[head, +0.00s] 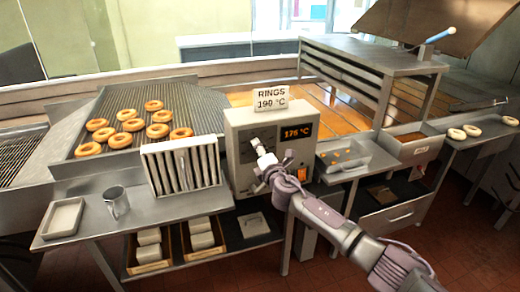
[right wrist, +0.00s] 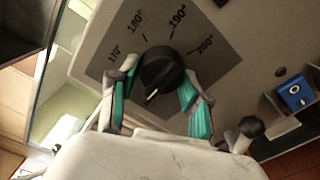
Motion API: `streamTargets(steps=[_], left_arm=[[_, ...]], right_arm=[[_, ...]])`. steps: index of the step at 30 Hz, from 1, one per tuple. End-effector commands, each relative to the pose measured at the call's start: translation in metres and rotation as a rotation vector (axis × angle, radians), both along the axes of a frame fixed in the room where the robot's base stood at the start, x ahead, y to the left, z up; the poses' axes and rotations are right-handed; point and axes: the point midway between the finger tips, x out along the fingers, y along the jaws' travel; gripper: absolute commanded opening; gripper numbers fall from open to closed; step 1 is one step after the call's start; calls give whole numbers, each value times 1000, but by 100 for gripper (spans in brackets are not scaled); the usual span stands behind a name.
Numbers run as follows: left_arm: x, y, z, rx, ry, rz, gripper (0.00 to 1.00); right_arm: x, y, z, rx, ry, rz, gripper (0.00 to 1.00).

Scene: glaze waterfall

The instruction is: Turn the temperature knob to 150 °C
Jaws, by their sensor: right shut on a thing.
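The grey control box (head: 240,130) stands on the counter, and its orange display (head: 297,131) reads about 176 °C. The black temperature knob (right wrist: 162,68) shows in the right wrist view on a dark dial plate (right wrist: 215,62). A white pointer line on the knob faces down and left in that view. My right gripper (right wrist: 158,82) is shut on the knob, one teal-padded finger on each side. In the head view my right gripper (head: 266,163) covers the knob at the box front. My left gripper is not in view.
A sign (head: 271,100) on the box reads RINGS 190 °C. A slotted metal rack (head: 182,165) stands close left of the box. A metal cup (head: 117,202) and tray (head: 64,218) are farther left.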

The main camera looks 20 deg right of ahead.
Motion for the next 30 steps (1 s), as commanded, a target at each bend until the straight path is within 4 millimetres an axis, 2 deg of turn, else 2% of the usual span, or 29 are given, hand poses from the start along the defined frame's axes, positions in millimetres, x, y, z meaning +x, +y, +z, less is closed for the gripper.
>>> streamTargets(steps=[7, 15, 30], left_arm=[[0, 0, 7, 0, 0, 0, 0], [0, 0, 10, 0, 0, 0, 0], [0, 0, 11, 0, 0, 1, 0]], right_arm=[[0, 0, -2, -195, -4, 2, 13], [0, 0, -3, -329, -8, 2, 13], [-1, 0, -4, -386, -9, 1, 13]])
